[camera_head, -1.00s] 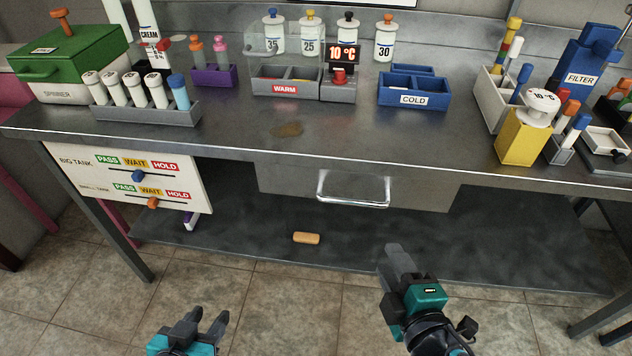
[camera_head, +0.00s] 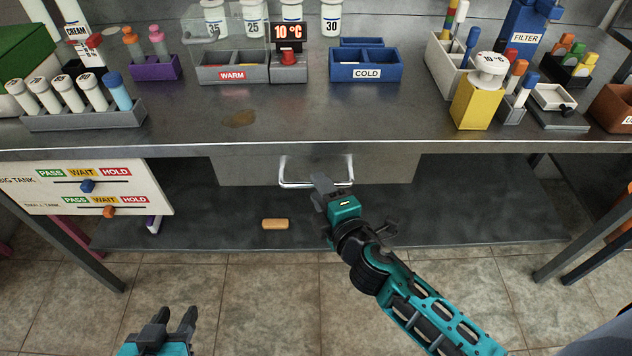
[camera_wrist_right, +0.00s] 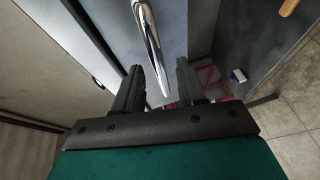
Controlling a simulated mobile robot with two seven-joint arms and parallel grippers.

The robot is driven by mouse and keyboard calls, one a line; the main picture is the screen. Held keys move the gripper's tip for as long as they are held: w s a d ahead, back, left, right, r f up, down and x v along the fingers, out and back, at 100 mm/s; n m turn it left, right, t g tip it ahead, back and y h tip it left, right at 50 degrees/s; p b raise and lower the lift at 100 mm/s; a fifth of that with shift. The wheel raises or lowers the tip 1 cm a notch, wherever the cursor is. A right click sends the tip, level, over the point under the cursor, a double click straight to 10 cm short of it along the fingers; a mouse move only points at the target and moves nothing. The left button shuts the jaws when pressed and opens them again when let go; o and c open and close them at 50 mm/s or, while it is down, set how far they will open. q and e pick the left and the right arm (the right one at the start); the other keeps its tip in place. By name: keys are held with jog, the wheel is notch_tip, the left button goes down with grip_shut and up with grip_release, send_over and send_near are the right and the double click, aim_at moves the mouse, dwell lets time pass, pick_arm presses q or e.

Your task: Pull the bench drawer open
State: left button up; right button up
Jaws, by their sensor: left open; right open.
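The bench drawer (camera_head: 240,170) is a grey metal front under the bench top, and it looks shut. Its chrome bar handle (camera_head: 290,184) shows in the head view, with its right part behind my right gripper (camera_head: 320,190). In the right wrist view the handle (camera_wrist_right: 151,45) runs down between the two open fingers of the right gripper (camera_wrist_right: 160,85), with no visible grip on it. My left gripper (camera_head: 176,322) is open and empty, low in front of the bench, away from the drawer.
The steel bench top (camera_head: 290,125) carries a blue COLD rack (camera_head: 366,73), a grey WARM rack (camera_head: 232,74) and a yellow block (camera_head: 476,105). A white slider panel (camera_head: 85,187) hangs at left. An orange-tan piece (camera_head: 275,224) lies on the lower shelf (camera_head: 220,235).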

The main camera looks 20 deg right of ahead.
jog(key=shift+x, duration=1.25)
grip_shut()
